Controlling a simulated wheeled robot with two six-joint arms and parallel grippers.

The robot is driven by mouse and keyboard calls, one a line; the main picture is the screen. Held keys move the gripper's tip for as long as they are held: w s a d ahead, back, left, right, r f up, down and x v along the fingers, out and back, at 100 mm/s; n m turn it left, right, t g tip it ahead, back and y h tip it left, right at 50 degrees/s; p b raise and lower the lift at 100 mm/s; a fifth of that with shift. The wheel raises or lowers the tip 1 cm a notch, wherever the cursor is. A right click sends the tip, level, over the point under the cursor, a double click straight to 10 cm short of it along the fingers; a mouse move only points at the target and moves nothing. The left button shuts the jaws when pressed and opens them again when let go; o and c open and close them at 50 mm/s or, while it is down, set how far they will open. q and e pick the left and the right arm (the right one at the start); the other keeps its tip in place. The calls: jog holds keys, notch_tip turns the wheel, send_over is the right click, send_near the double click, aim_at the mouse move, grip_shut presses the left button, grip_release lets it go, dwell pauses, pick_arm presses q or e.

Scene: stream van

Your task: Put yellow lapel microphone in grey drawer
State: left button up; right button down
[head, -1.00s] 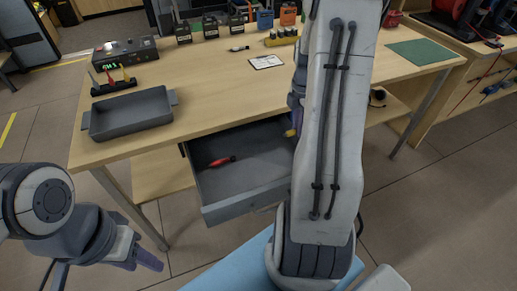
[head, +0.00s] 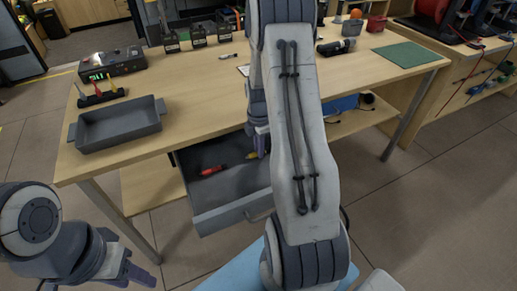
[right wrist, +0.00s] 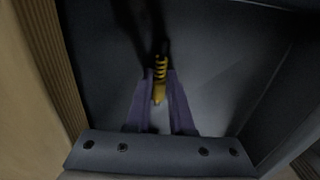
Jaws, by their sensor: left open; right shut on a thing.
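The yellow lapel microphone (head: 251,155) is between the fingers of my right gripper (head: 260,147), low inside the open grey drawer (head: 235,211). In the right wrist view the microphone (right wrist: 160,68) is ribbed and yellow, lying between the two purple fingertips over the drawer's grey floor. My right gripper is shut on it. I cannot tell whether the microphone touches the floor. My right arm hides the right part of the drawer in the head view. My left gripper (head: 141,277) is open and empty, in front of the table at the lower left.
A red object (head: 213,171) lies in the drawer, left of the microphone. A grey tray (head: 118,127), a black rack with coloured pieces (head: 101,97) and a black device (head: 112,61) stand on the wooden table (head: 190,112). A green mat (head: 411,54) lies at its right.

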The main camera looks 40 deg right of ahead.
jog(key=c, duration=0.8)
grip_release()
jog(key=shift+f, duration=0.1)
notch_tip(320, 180, up, 12)
jog(key=shift+r+p, duration=0.2)
jog(key=shift+p, duration=0.6)
